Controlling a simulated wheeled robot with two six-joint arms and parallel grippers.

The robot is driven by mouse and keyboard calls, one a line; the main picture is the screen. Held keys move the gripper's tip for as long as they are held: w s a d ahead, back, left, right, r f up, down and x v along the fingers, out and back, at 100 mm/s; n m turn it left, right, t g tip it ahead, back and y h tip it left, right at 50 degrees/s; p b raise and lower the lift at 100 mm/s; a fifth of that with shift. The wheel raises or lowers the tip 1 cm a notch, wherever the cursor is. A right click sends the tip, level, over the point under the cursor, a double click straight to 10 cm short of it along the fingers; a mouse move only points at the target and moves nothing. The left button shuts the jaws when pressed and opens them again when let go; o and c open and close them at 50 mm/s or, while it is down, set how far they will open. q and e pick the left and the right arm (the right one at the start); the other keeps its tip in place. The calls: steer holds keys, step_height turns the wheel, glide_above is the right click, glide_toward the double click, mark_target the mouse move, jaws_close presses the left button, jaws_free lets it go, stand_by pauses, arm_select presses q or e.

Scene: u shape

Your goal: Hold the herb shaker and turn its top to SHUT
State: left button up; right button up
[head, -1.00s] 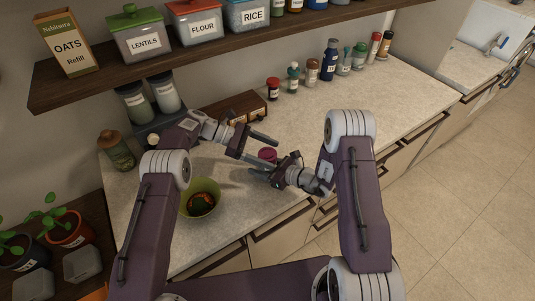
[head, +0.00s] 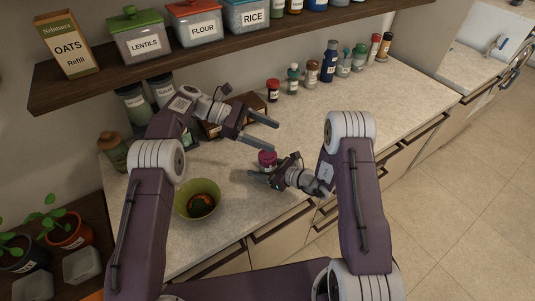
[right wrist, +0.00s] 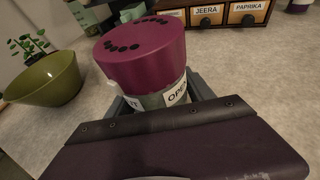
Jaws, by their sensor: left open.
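The herb shaker (head: 267,159) stands upright near the counter's front edge, with a magenta cap. In the right wrist view its cap (right wrist: 140,55) has dark holes on top. Below it, a pale band carries an OPEN label (right wrist: 177,93) and a partly hidden label at its left. My right gripper (head: 262,172) is low at the shaker, its grey fingers on both sides of the body below the cap. My left gripper (head: 273,134) is open and empty, above and behind the shaker, apart from the cap.
A green bowl (head: 197,200) with dark and reddish contents stands left of the shaker. A wooden drawer box (right wrist: 215,17) labelled JEERA and PAPRIKA is behind. Several bottles (head: 312,72) line the back of the counter under a shelf (head: 190,63). The counter to the right is clear.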

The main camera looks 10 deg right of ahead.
steer(key=shift+o, duration=1)
steer(key=v, duration=1.1)
steer(key=shift+s+d, duration=0.1)
steer(key=shift+d, duration=0.05)
steer(key=shift+s+d+r, duration=0.1)
steer(key=shift+s+d, duration=0.05)
steer(key=shift+s, duration=0.15)
